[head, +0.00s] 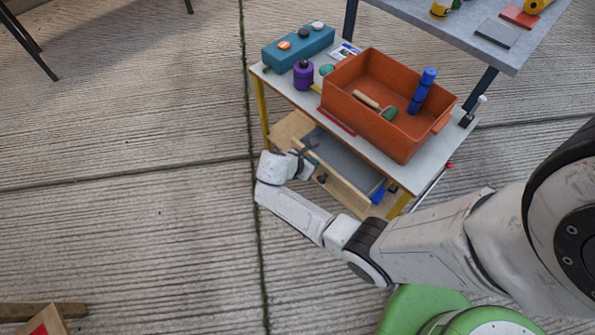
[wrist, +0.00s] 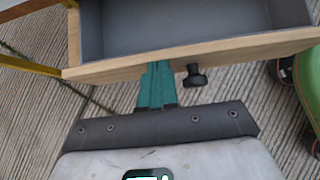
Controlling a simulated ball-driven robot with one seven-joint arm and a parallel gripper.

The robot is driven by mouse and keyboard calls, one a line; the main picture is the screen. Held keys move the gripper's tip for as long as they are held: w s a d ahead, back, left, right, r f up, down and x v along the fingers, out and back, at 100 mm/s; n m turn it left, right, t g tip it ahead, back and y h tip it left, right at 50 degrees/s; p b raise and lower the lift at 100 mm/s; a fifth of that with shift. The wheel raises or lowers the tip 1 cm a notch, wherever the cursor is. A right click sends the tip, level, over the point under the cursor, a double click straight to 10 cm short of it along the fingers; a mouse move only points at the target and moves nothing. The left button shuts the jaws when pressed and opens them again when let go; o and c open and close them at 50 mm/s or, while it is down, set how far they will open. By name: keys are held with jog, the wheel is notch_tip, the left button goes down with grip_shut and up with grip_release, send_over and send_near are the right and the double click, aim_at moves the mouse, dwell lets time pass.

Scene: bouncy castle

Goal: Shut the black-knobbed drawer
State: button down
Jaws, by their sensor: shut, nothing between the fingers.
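The wooden drawer (head: 345,193) juts out from under the top of a small yellow-legged table, with its grey inside showing. Its black knob (head: 322,179) is on the front panel. In the wrist view the drawer front (wrist: 220,52) spans the top of the picture and the black knob (wrist: 194,76) sits right of the fingers. My gripper (head: 307,147) is at the drawer front, left of the knob. In the wrist view my gripper's teal fingers (wrist: 157,68) are shut, empty, with tips at the panel; I cannot tell if they touch it.
A grey table (head: 440,22) stands behind.

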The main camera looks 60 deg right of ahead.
jog(key=d, duration=0.2)
jog(key=s+d, duration=0.1)
jog(key=d, duration=0.2)
jog(key=s+d, duration=0.1)
jog(key=d, duration=0.1)
jog(key=shift+s+d, duration=0.1)
jog(key=shift+d, duration=0.2)
